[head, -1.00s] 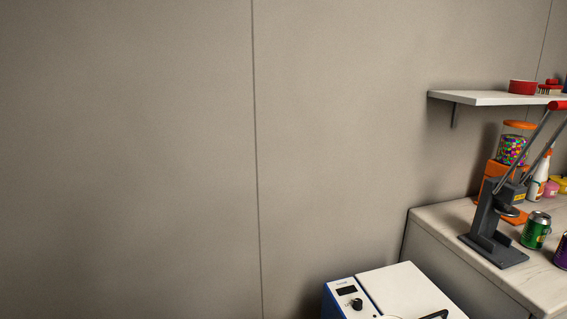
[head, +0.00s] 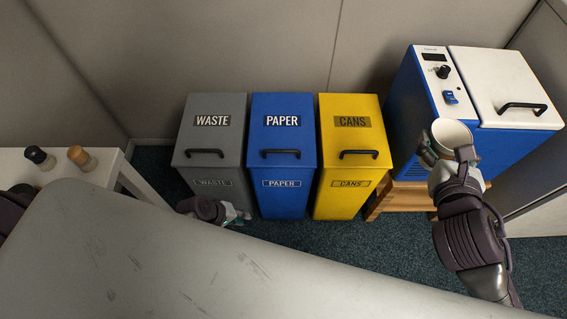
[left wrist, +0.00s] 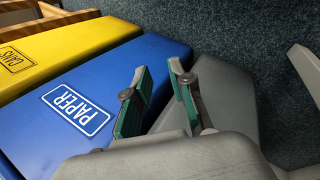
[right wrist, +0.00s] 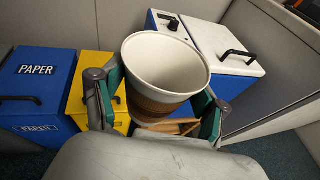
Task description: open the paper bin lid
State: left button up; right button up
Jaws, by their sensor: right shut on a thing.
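The blue paper bin (head: 284,200) stands between the waste and cans bins. Its lid (head: 281,105) is down, with a black handle (head: 281,153) near its front edge. The left wrist view shows the bin's labelled blue front (left wrist: 70,135). My left gripper (left wrist: 158,80) is open and empty near the blue and grey bins' fronts. In the head view my grey body hides part of that arm. My right gripper (head: 447,157) is shut on a paper cup (head: 452,133), white inside with a brown band (right wrist: 160,108). It is held upright, right of the bins.
The grey waste bin (head: 211,105) and yellow cans bin (head: 350,105) flank the paper bin, lids down. A blue and white box (head: 505,85) stands on a wooden stand (head: 377,203) at right. A white table (head: 110,165) with two small jars is at left.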

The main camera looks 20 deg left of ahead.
pick_arm(q)
jog(key=w+r+n+t+h+b, duration=0.2)
jog(key=w+r+h+b, duration=0.1)
jog(key=w+r+b, duration=0.25)
pick_arm(e)
notch_tip(320, 180, down, 7)
jog(key=shift+f+p, duration=0.1)
jog(key=shift+p, duration=0.35)
pick_arm(q)
jog(key=n+t+h+b, duration=0.2)
jog(key=t+h+b, duration=0.1)
jog(key=h+b, duration=0.2)
send_near(277, 152)
jog(key=shift+h, duration=0.3)
jog(key=b+x, duration=0.1)
jog(key=x, duration=0.7)
jog(key=b+x, duration=0.1)
jog(key=x, duration=0.3)
jog(key=shift+a+f+b, duration=0.15)
jog(key=shift+f+b, duration=0.1)
jog(key=shift+b, duration=0.05)
pick_arm(e)
notch_tip(277, 152, down, 7)
jog(key=shift+f, duration=0.2)
pick_arm(q)
grip_shut()
